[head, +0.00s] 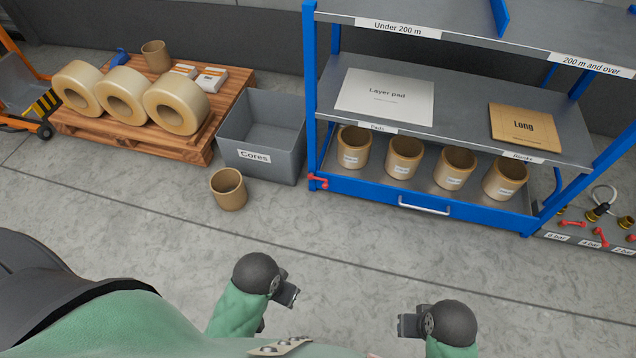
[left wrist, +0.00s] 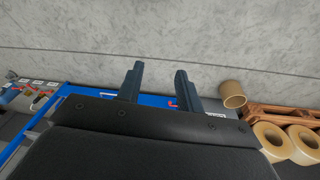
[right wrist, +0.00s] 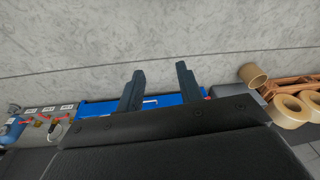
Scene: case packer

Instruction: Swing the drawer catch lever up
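The drawer catch lever (head: 318,181) is a small red lever at the left end of the blue drawer front (head: 390,199), by the rack's left post. It shows partly in the left wrist view (left wrist: 172,103) beside a fingertip. The drawer has a pale bar handle (head: 424,206) and holds several cardboard cores. My left gripper (head: 290,295) is open and empty, over the floor well in front of the rack. My right gripper (head: 408,322) is also over the floor, apart from everything; its fingers are open in the right wrist view (right wrist: 160,85).
A grey bin labelled Cores (head: 262,160) stands left of the rack, with a loose core (head: 228,189) on the floor before it. A pallet (head: 190,147) with large rolls is farther left. Red-handled valves (head: 600,237) are at the right. Floor before the drawer is clear.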

